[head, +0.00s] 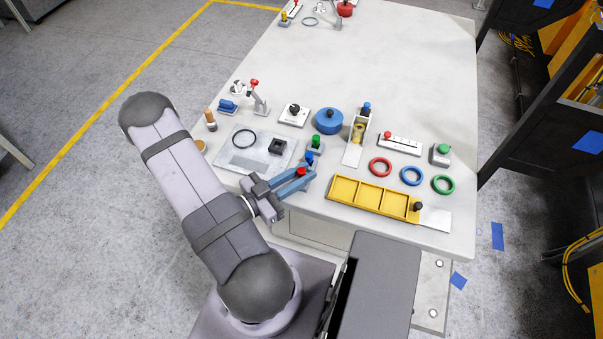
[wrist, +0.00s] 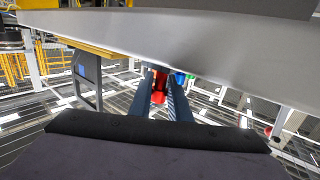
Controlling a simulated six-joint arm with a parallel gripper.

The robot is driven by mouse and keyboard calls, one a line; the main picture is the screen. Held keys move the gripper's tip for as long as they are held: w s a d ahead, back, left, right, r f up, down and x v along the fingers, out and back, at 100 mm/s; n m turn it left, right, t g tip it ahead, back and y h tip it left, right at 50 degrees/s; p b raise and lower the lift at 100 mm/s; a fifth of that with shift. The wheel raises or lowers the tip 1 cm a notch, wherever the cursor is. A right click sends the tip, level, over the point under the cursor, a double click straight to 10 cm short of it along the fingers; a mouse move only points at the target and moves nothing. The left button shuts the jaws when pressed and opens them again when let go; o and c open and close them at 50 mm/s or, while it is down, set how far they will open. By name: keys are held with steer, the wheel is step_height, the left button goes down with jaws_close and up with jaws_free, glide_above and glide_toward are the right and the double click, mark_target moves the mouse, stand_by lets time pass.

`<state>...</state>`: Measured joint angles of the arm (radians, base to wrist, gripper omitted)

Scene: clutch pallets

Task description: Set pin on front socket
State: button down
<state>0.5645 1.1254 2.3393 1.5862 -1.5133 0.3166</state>
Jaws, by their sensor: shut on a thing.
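My gripper (head: 296,180) is shut on a red-topped pin (head: 301,171) at the table's front edge. In the wrist view the red pin (wrist: 160,82) sits between my two fingers. Just behind it stands a blue-topped pin (head: 309,156), and behind that a green-topped pin (head: 316,141) on a grey block. In the wrist view the blue (wrist: 180,77) and green (wrist: 191,76) tops show just right of the fingers. The front socket is not clearly visible; my fingers cover the area under the red pin, so I cannot tell whether it is seated.
A grey plate (head: 238,160) with a ring and a black block lies left of my gripper. A yellow tray (head: 372,194) lies to the right, with red, blue and green rings (head: 412,176) behind it. A blue round lidded piece (head: 329,121) stands farther back. The table's far half is largely clear.

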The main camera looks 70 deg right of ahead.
steer(key=shift+f+b, duration=0.45)
steer(key=shift+f, duration=0.15)
stand_by(0.8)
steer(key=c, duration=1.9)
jaws_free()
steer(key=shift+w+a, duration=0.1)
steer(key=shift+p+v, duration=0.6)
steer(key=shift+v, duration=4.8)
